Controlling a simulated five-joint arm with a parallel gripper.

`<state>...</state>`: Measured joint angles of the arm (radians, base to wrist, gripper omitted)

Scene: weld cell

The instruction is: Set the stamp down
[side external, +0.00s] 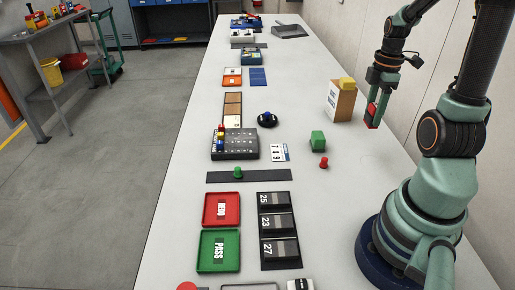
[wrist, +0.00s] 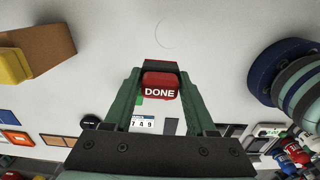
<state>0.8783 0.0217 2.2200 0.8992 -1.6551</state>
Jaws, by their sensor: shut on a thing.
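My gripper (side external: 376,104) is shut on a red stamp (side external: 373,123), above the right side of the long table. In the wrist view the stamp (wrist: 159,86) sits between the green fingers of my gripper (wrist: 160,92), and its red face reads DONE. The stamp's underside is hidden. A thin round outline (wrist: 178,34) shows on the pale surface past the stamp in the wrist view. I cannot tell the exact gap between stamp and table.
A brown box (side external: 342,103) with a yellow top stands close left of my gripper. Red (side external: 205,222) and green trays (side external: 202,266) are at the front. Bare table (side external: 350,185) lies below my gripper.

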